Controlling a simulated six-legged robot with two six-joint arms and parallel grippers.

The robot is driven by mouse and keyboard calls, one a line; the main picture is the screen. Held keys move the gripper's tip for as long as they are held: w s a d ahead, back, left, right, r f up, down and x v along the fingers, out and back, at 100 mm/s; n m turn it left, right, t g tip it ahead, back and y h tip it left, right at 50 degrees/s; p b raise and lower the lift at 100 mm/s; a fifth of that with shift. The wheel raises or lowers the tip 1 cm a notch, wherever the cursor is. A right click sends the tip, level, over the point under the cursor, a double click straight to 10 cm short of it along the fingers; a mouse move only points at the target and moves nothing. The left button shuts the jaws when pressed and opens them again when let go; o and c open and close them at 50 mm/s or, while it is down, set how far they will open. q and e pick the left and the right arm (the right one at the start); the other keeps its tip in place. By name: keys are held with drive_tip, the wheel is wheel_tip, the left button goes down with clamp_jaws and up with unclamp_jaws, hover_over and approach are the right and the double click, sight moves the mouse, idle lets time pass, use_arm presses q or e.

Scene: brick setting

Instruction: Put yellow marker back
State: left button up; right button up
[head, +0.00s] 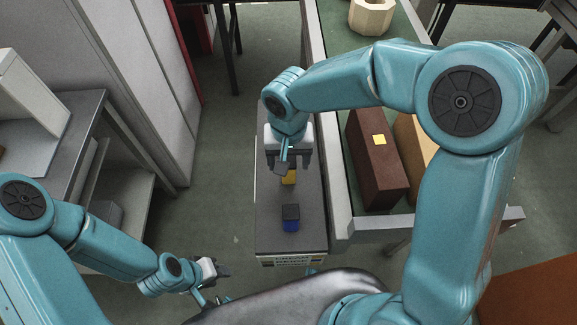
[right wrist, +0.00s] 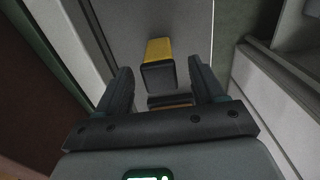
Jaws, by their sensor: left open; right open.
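The yellow marker (head: 289,177), a small yellow block with a black end, is on the dark-topped long stand (head: 274,200) in the middle of the head view. It also shows in the right wrist view (right wrist: 160,51), ahead of and between the fingers. My right gripper (head: 288,163) is open over the stand, close to the yellow marker; whether it touches cannot be told. A dark piece with a yellow strip (right wrist: 170,101) lies between the finger bases in the right wrist view. My left gripper (head: 216,281) is open and empty, low at left of the stand.
At right, a grey-rimmed green table holds a dark brown box (head: 374,160), a tan piece (head: 413,150) and a cream ring (head: 371,17). Grey shelving (head: 83,130) stands at left, with open floor between.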

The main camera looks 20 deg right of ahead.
wheel_tip(320, 180, up, 8)
drive_tip(key=shift+f, duration=0.25)
idle(0.4)
